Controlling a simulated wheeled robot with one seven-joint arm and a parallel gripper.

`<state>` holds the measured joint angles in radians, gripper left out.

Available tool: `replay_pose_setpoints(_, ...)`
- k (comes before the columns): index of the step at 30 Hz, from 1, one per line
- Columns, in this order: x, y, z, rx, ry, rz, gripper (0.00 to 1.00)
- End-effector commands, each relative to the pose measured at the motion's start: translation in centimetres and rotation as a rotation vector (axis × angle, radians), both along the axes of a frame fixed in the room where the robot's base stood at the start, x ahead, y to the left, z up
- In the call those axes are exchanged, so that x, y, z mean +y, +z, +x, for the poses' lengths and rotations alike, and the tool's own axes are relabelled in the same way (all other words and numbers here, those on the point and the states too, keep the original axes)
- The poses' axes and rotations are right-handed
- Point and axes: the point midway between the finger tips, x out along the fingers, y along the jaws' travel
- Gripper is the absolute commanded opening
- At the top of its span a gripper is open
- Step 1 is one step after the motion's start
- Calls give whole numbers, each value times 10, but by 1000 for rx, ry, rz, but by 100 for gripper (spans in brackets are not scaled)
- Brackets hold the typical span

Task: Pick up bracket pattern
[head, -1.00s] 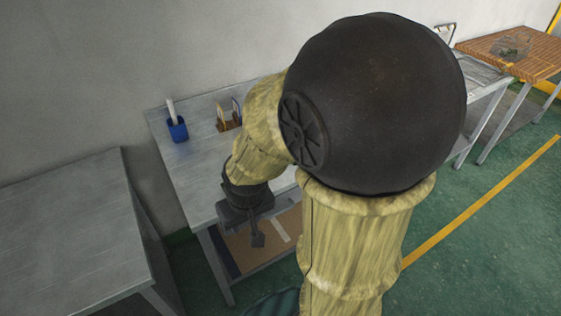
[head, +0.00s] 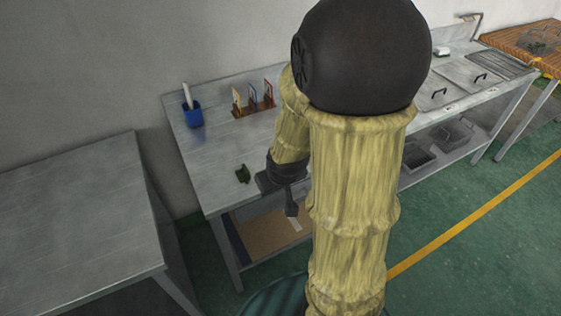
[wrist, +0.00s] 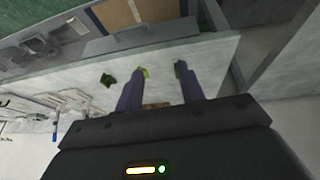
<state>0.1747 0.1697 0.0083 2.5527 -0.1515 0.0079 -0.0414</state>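A small dark green piece (head: 243,174), which looks like the bracket pattern, lies on the metal table near its front edge. In the wrist view a dark green piece (wrist: 106,80) shows left of my fingers. A yellow-green bit (wrist: 145,72) shows at the left fingertip; I cannot tell whether it is a separate part or touches the finger. My gripper (wrist: 159,72) has its two fingers apart, with bare table seen between them. In the head view my gripper (head: 291,208) is right of the green piece, near the table's front edge, partly hidden by my arm.
A blue cup (head: 192,115) with a white item and a brown rack (head: 254,109) of upright cards stand at the back of the table (head: 215,155). Another metal table (head: 75,215) is at the left. A bench with lidded basins (head: 462,77) is at the right.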

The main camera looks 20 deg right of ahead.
Motion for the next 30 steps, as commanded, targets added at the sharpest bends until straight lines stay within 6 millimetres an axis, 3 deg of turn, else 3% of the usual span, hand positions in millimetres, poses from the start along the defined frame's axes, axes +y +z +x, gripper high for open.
replay_pose_setpoints(1, -15, -13, 9, -29, -1, -9, 39)
replay_pose_setpoints(7, -61, -47, 40, -204, 45, -26, 39)
replay_pose_setpoints(15, -109, -83, 55, -474, 71, 26, 39)
replay_pose_setpoints(22, -130, -91, 51, -677, 53, 82, 39)
replay_pose_setpoints(30, -133, -89, 51, -716, 50, 90, 39)
